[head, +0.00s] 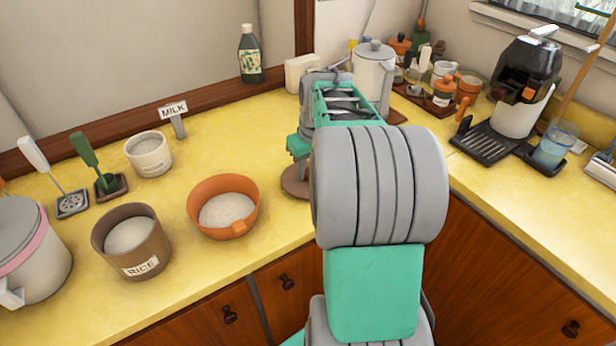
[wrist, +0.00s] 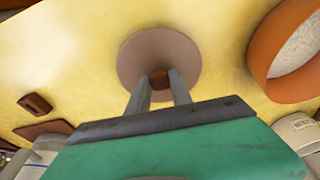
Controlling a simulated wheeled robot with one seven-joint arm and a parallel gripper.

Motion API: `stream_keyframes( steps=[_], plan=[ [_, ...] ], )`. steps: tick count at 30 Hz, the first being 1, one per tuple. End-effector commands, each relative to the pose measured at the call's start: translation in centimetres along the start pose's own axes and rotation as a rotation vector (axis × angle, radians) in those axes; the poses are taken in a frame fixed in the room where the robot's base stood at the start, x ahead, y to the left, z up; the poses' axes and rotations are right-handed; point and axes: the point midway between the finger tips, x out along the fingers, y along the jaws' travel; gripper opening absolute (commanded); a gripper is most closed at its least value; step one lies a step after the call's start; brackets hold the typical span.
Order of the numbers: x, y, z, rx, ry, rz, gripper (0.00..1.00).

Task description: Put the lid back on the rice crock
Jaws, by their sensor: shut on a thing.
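The rice crock (head: 140,268) is a brown pot labelled RICE, standing open at the left of the counter with pale contents showing. The lid (wrist: 135,58) is a round pinkish-brown disc with a darker brown knob (wrist: 160,83). My gripper (wrist: 160,88) is shut on that knob in the wrist view. In the head view the lid (head: 292,186) shows partly below my gripper, right of the orange bowl; my arm hides its right part. I cannot tell whether the lid touches the counter.
An orange bowl (head: 233,229) stands between the crock and the lid. A white pot (head: 40,262) is left of the crock, and a pale milk crock (head: 149,163) with a MILK sign (head: 173,112) stands behind. A bottle (head: 250,62) is at the back.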

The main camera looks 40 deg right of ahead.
Motion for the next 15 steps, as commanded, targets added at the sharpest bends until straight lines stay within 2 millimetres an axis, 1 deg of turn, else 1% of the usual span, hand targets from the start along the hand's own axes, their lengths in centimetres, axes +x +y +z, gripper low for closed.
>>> stream_keyframes(
  steps=[1,15],
  plan=[
    [-1.0,0.0,-0.3,0.000,0.003,0.001,0.00],
    [-5.9,0.0,-1.2,-0.001,0.003,0.001,0.00]
  ],
)
